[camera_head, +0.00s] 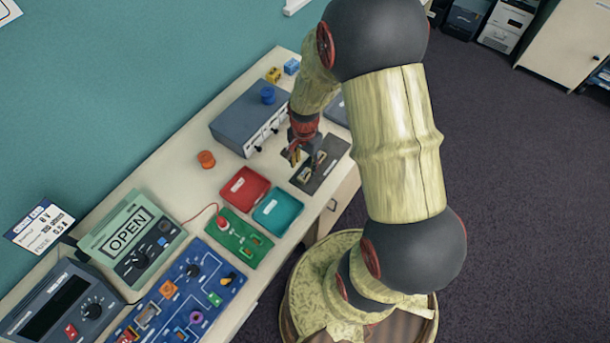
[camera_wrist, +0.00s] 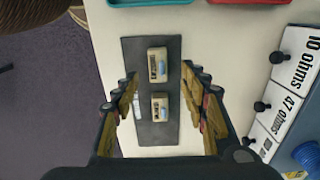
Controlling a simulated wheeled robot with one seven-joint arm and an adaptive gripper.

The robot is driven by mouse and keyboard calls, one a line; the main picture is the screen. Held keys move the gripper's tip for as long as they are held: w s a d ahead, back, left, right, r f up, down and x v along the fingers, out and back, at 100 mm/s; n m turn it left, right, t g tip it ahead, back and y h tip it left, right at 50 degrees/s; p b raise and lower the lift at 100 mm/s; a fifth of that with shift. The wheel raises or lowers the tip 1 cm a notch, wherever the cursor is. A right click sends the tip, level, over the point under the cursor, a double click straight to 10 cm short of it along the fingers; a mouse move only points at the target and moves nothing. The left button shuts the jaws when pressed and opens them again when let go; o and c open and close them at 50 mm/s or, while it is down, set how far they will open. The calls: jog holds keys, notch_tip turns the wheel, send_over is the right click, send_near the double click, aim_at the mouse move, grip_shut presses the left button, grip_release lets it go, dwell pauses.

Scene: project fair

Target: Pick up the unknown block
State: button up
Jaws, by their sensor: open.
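Two small tan blocks with blue marks, one the upper block (camera_wrist: 157,65) and one the lower block (camera_wrist: 160,107), lie on a dark grey mat (camera_wrist: 145,47) in the wrist view. Their lettering is too small to read, so I cannot tell which is the unknown block. My gripper (camera_wrist: 160,84) is open and empty, its fingers to the left and right of the blocks with gaps on both sides. In the head view my gripper (camera_head: 297,152) is above the mat (camera_head: 330,172), partly hiding it and the blocks.
A grey box (camera_head: 235,127) with knobs and resistance labels stands beside the mat. A red tray (camera_head: 236,200) and a teal tray (camera_head: 266,221) are on the other side. An orange knob-like piece (camera_head: 206,159) lies nearby. The table edge is close to the mat.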

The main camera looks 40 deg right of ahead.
aim_at(305, 174)
notch_tip(305, 174, down, 5)
jog(key=shift+s+f, duration=0.1)
jog(key=shift+s, duration=0.05)
jog(key=shift+c, duration=0.3)
grip_shut()
dwell(0.3)
